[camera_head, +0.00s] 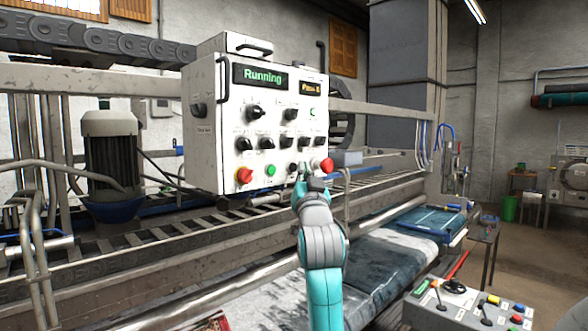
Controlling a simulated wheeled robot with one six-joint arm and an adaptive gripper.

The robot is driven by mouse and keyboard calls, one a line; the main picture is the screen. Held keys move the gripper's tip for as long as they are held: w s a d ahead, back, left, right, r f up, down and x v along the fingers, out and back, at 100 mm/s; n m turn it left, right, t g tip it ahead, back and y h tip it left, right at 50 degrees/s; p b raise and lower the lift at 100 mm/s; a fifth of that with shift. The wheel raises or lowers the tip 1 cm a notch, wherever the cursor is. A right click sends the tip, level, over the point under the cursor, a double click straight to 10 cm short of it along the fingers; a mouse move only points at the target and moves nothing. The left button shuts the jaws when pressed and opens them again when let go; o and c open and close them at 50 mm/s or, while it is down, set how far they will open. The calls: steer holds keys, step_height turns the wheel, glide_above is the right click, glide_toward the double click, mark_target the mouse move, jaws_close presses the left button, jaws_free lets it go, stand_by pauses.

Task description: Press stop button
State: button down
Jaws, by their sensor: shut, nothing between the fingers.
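A white control box (219,145) stands above the machine, with a display (262,76) reading "Running" in green. A red button (244,175) is at its lower left, next to a green button (270,170). Another red button (327,164) is at its lower right. The labels are too small to read, so I cannot tell which red one is the stop button. My gripper (303,170) is shut and empty at the lower right of the panel, just left of the right red button. Whether it touches the panel cannot be told.
A second display (310,88) and several black knobs sit on the panel. A rail and roller conveyor (150,235) run below the box. A grey motor (111,150) stands at left. A smaller console (455,308) with colored buttons is at lower right. Open floor lies at right.

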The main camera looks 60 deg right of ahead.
steer(key=shift+w, duration=0.15)
steer(key=shift+w+d, duration=0.1)
steer(key=shift+w, duration=0.15)
steer(key=shift+w+d, duration=0.1)
steer(key=shift+w, duration=0.3)
stand_by(0.8)
stand_by(0.3)
steer(key=shift+s, duration=0.8)
steer(key=shift+s+a, duration=0.1)
steer(key=shift+a, duration=0.1)
